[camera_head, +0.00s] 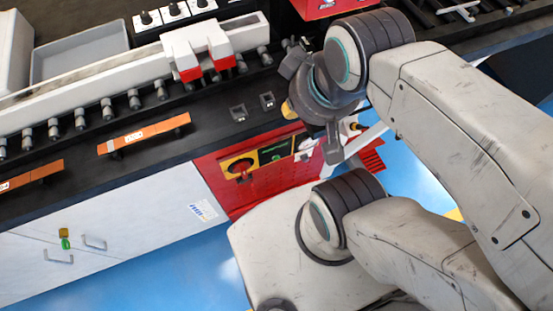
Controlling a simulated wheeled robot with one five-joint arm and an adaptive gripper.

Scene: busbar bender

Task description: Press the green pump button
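A red control panel (225,190) is set in the front of the machine at the picture's middle. My gripper (322,105), dark grey, is in front of the panel's upper right. One dark part points down and another points up-left. The picture does not show clearly whether it is open or touching anything.
A black bench carries a roller conveyor (108,108) with a white and red clamp (198,50). A small green item (65,243) is on the white cabinet (130,245). Two small sockets are on the bench edge. The blue floor (190,270) is clear at lower left.

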